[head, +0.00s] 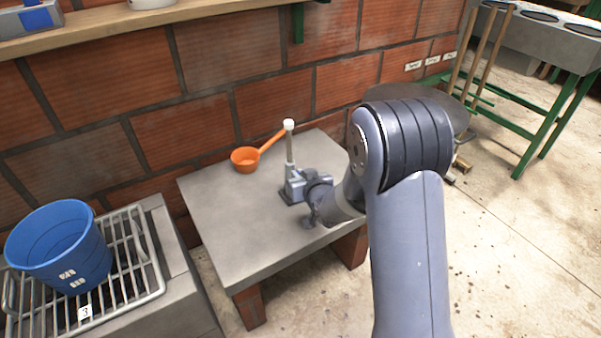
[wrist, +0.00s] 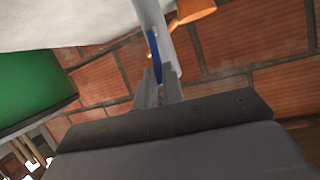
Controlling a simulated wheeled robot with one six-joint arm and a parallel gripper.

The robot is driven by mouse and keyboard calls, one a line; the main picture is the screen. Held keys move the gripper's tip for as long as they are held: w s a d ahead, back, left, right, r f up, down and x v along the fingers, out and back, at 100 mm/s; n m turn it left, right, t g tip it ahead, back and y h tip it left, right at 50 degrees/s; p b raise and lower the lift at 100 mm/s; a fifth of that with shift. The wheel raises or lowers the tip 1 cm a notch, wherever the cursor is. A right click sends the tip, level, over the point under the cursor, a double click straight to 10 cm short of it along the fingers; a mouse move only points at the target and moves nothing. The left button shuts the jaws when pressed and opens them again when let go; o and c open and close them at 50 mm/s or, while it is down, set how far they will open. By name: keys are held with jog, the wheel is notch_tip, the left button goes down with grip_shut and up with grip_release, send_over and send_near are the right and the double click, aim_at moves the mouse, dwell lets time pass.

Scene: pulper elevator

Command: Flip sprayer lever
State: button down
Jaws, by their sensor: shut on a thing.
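The sprayer lever (head: 290,148) is a thin grey rod with a white knob on top, standing nearly upright over the grey table. My gripper (head: 293,185) is at the lower part of the rod, beside a small dark block, and is shut on it. In the wrist view, the two grey fingers (wrist: 162,88) close around a narrow part with a blue strip (wrist: 154,55). A pale grey rod, apparently the lever (wrist: 150,14), runs up from there to the top edge. The lever's lower end and pivot are hidden by my gripper.
An orange ladle (head: 246,158) lies on the table (head: 235,215) behind the lever, near the brick wall. A blue bucket (head: 60,245) stands on a metal rack at left. A wooden shelf (head: 100,27) runs above. The front left of the table is clear.

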jog(key=c, duration=1.5)
grip_release()
jog(key=shift+s, duration=0.1)
jog(key=p+v, duration=0.2)
jog(key=v, duration=0.8)
jog(key=shift+s+d+r, duration=0.15)
jog(key=shift+s+r, duration=0.05)
